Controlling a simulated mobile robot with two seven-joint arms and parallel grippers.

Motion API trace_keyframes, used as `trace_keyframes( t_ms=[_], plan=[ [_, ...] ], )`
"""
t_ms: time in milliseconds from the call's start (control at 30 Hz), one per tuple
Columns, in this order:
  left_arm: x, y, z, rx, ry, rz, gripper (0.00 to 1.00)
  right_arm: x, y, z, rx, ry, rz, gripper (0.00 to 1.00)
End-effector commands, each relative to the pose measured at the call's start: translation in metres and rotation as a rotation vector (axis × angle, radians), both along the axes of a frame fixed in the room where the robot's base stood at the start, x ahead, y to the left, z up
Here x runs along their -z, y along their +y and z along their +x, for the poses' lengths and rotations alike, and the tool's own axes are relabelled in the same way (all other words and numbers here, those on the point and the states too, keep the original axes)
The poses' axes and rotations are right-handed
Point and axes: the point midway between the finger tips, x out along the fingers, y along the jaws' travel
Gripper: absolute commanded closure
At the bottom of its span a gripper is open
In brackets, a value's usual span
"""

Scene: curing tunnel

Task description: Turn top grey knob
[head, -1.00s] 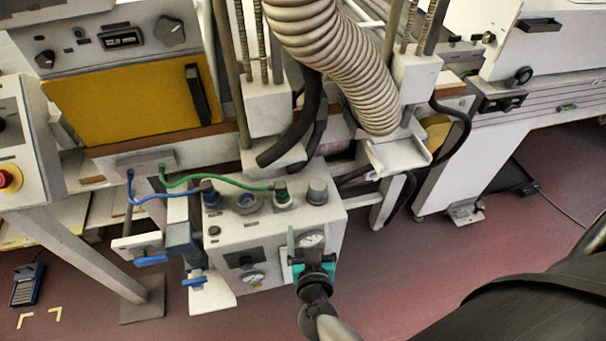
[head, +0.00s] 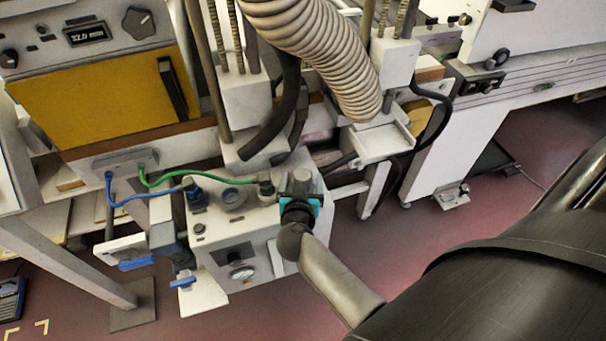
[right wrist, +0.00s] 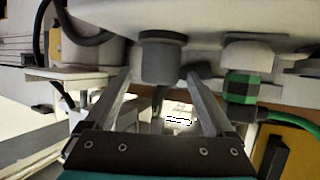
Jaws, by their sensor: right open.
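The grey knob (right wrist: 162,60) on the top face of the white control box (head: 215,220) shows in the right wrist view, where the scene appears upside down. It lies ahead of my right gripper (right wrist: 159,78), in line with the gap between the fingers. The fingers are open and empty; whether they reach around the knob I cannot tell. In the head view my right gripper (head: 300,188) is at the box's right top corner and largely covers the knob. My left gripper is out of view.
A green hose connector (right wrist: 241,87) stands close beside the knob; it also shows in the head view (head: 265,185). A blue plug (head: 194,192) is further left. A ribbed hose (head: 320,50) hangs above and behind. Red floor is clear right of the box.

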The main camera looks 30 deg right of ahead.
Motion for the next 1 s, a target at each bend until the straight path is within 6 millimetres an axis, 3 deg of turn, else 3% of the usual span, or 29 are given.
trace_keyframes(
  t_ms=[100, 300, 667, 1000],
  plan=[
    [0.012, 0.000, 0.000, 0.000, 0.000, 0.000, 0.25, 0.011, -0.013, 0.018, 0.001, -0.002, -0.003, 0.11],
    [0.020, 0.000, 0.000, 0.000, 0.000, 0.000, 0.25, 0.018, -0.025, 0.034, 0.000, -0.001, -0.002, 0.11],
    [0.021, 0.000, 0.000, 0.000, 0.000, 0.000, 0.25, 0.019, -0.027, 0.038, 0.000, 0.000, 0.000, 0.11],
    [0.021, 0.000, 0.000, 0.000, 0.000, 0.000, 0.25, 0.019, -0.027, 0.038, 0.000, 0.000, 0.000, 0.47]
  ],
)
